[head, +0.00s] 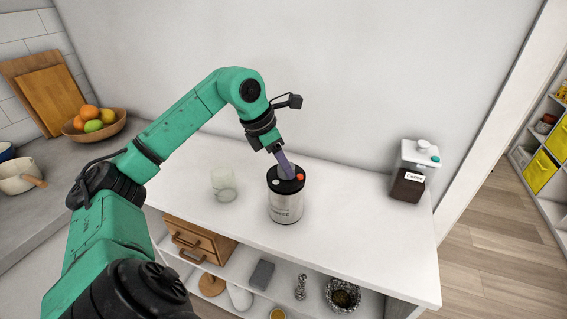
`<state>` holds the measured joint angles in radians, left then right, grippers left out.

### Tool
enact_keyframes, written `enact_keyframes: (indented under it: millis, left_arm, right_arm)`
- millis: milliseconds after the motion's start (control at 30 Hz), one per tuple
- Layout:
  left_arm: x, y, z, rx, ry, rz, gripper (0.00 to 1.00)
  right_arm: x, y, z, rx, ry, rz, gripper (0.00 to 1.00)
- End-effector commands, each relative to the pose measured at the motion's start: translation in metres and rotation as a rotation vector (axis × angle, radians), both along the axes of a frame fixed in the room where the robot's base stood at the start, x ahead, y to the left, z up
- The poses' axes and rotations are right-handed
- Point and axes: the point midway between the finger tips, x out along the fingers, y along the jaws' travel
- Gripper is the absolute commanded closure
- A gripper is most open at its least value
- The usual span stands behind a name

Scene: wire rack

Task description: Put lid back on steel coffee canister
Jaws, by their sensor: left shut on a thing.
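The steel canister (286,208) stands upright on the white counter, with dark lettering on its side. Its black lid (273,176) shows at the top, with a red spot and a pale spot on it. The lid looks level and lined up with the canister's rim; I cannot tell whether it is fully seated. My left gripper (285,170) comes down from above at a slight tilt and is shut on the lid near its middle. The fingertips hide the part they grip. My right gripper is not in view.
A clear glass (223,184) stands just left of the canister. A dark container labelled coffee with a white top (415,154) stands at the right, near the wall. A fruit bowl (112,132) is at the far left. The counter (350,230) right of the canister is clear.

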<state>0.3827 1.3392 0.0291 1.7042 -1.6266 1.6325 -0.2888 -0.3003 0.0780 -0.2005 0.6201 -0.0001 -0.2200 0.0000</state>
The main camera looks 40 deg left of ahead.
Motion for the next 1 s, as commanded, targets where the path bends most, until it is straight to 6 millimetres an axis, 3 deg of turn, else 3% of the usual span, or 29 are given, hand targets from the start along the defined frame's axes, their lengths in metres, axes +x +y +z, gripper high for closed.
enact_keyframes:
  millis: [467,500,600,800,833,867,1000]
  left_arm:
    - [-0.0004,-0.0001,-0.0003,0.000,0.000,0.000,1.00]
    - [-0.0004,-0.0001,-0.0003,0.000,0.000,0.000,0.46]
    - [-0.0004,-0.0001,-0.0003,0.000,0.000,0.000,0.15]
    - [-0.0003,-0.0001,-0.0004,0.000,0.000,0.000,0.15]
    - [-0.0005,-0.0001,-0.0008,0.000,0.001,0.000,0.11]
    - [-0.0005,-0.0001,-0.0008,0.000,0.001,0.000,0.00]
    - [-0.0004,-0.0001,-0.0008,0.000,0.001,0.000,0.00]
  right_arm:
    - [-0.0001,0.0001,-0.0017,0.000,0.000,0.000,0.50]
    - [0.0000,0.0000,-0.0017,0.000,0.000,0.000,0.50]
    - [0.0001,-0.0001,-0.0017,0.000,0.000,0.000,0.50]
    - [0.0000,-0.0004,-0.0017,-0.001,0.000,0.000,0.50]
    - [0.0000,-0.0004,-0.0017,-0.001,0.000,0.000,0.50]
    - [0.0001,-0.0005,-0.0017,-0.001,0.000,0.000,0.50]
    - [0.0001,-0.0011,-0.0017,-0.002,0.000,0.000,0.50]
